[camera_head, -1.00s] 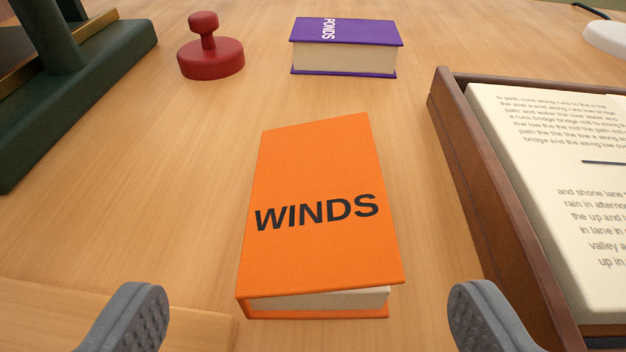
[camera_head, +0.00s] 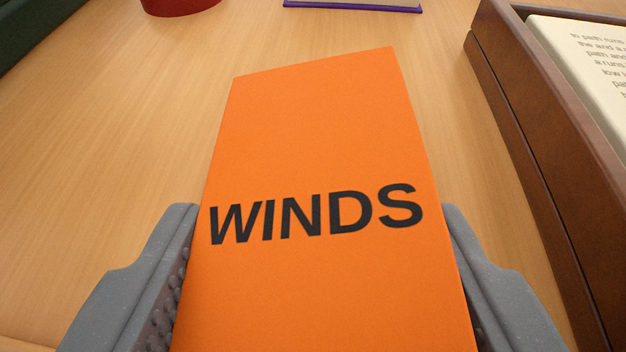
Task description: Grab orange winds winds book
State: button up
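The orange book (camera_head: 310,140) with WINDS in black on its cover fills the middle of the view. Its near end runs off the bottom edge of the frame. My gripper (camera_head: 320,225) has one grey finger against each long side of the book, and the book sits between them. The fingers look shut on it. The cover hides part of the inner finger pads. I cannot tell whether the book is off the table.
A wooden tray (camera_head: 535,150) holding an open printed page (camera_head: 585,65) stands close on the right. A purple book (camera_head: 350,6) and a red round object (camera_head: 180,6) are cut off at the top. A dark green object (camera_head: 35,30) is at top left. The wooden table (camera_head: 120,130) is clear on the left.

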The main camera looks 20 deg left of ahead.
aim_at(310, 316)
jog(key=shift+r, duration=0.15)
jog(key=shift+r+p, duration=0.85)
jog(key=shift+r, duration=0.65)
jog(key=shift+s+r, duration=0.15)
jog(key=shift+r, duration=0.15)
jog(key=s+r+b, duration=0.1)
jog(key=s+b, duration=0.5)
jog(key=s, duration=0.9)
jog(key=shift+s+d, duration=0.3)
jog(key=shift+r, duration=0.1)
